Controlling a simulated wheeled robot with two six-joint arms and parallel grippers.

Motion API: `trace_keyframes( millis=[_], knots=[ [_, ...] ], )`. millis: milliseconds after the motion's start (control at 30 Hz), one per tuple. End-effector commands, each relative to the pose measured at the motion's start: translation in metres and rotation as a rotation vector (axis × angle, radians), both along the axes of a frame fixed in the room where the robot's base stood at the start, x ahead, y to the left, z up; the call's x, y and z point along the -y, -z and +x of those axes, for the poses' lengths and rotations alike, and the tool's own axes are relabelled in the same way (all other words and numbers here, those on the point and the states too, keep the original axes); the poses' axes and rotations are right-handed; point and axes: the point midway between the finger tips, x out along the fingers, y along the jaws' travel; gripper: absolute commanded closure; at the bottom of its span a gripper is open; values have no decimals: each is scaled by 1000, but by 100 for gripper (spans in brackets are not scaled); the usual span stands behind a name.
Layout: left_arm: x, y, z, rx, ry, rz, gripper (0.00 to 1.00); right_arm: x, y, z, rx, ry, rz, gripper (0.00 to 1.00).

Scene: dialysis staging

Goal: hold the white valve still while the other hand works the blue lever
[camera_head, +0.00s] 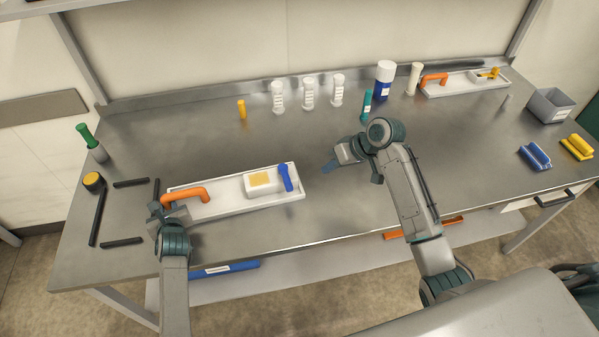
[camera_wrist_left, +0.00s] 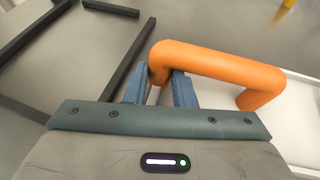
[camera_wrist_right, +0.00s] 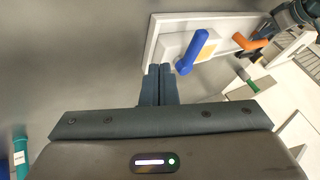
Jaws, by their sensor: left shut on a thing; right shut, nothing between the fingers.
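The white valve (camera_head: 262,190) is a block with a yellow-tan patch, fixed on a long white tray (camera_head: 230,208) at the front left of the table. Its blue lever (camera_head: 286,177) stands at the block's right end. The lever also shows in the right wrist view (camera_wrist_right: 192,52). An orange handle (camera_head: 186,194) rises from the tray's left end. My left gripper (camera_wrist_left: 160,88) is shut on one end of that orange handle. My right gripper (camera_head: 331,166) is shut and empty over the table, to the right of the tray and apart from the lever.
A second white tray (camera_head: 465,84) lies back right. The middle is clear.

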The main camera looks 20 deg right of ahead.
Motion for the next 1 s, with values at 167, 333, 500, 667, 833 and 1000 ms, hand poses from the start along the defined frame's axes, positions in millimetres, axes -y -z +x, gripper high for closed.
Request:
trace_keyframes(
  millis=[167, 333, 500, 667, 833, 1000],
  knots=[
    [0, 0, 0, 0, 0, 0, 100, 14, -22, -10, 1, 0, -3, 100],
    [0, 0, 0, 0, 0, 0, 100, 18, -31, -14, 0, -1, -2, 100],
    [0, 0, 0, 0, 0, 0, 100, 19, -32, -15, -1, 0, 0, 100],
    [0, 0, 0, 0, 0, 0, 63, 18, -31, -15, -1, 0, 0, 100],
    [0, 0, 0, 0, 0, 0, 52, 18, -31, -15, -1, 0, 0, 100],
    [0, 0, 0, 0, 0, 0, 41, 18, -31, -15, -1, 0, 0, 100]
  ],
)
